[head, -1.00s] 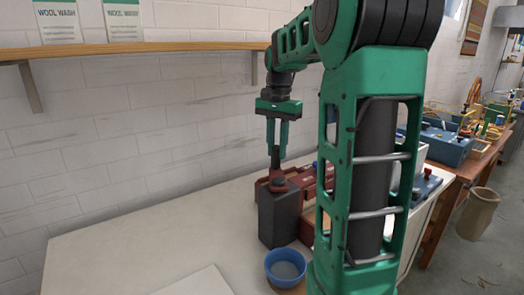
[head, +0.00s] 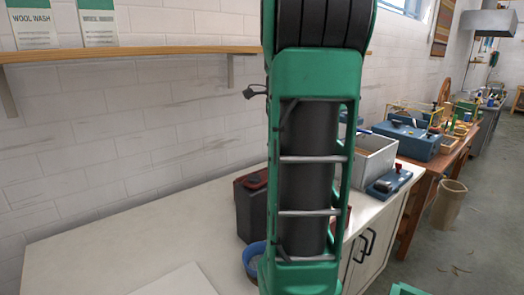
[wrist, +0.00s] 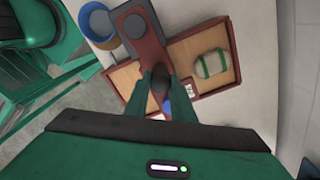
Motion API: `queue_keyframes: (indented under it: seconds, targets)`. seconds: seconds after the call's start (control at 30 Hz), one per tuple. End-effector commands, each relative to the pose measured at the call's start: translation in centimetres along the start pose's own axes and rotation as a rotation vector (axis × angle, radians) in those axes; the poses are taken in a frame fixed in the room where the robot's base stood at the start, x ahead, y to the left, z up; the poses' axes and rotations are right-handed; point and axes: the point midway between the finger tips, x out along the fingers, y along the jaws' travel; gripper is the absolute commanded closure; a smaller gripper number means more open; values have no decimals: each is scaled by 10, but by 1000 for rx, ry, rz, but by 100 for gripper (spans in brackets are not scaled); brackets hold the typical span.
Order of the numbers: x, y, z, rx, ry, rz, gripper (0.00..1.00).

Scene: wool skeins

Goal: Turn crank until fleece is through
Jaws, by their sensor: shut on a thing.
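My gripper (wrist: 161,95) shows in the wrist view, with its dark green fingers on either side of a dark rounded knob, which looks like the crank's handle (wrist: 159,78). The fingers are closed on it. The handle is over the dark red frame of a machine (wrist: 208,28) with a wooden bed. A pale bundle with green bands, perhaps the fleece (wrist: 211,64), lies on the right part of the bed. A dark grey block (head: 251,212) with a red top stands at the machine's end. In the head view my arm hides my gripper and most of the machine.
A blue bowl (head: 253,260) stands on the pale worktop (head: 120,245) beside the dark block. A grey box (head: 374,158) and a blue device (head: 389,182) are to the right. A wooden shelf (head: 130,53) runs above. The worktop's left part is mostly clear.

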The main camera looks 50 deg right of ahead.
Motion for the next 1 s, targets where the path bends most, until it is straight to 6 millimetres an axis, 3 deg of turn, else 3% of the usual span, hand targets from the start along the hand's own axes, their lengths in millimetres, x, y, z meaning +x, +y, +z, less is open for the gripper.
queue_keyframes:
  seconds: [0.2, 1.0]
  targets:
    - [0, 11, -3, 123, -2, 2, 100]
    - [0, 21, -7, 111, -2, 7, 100]
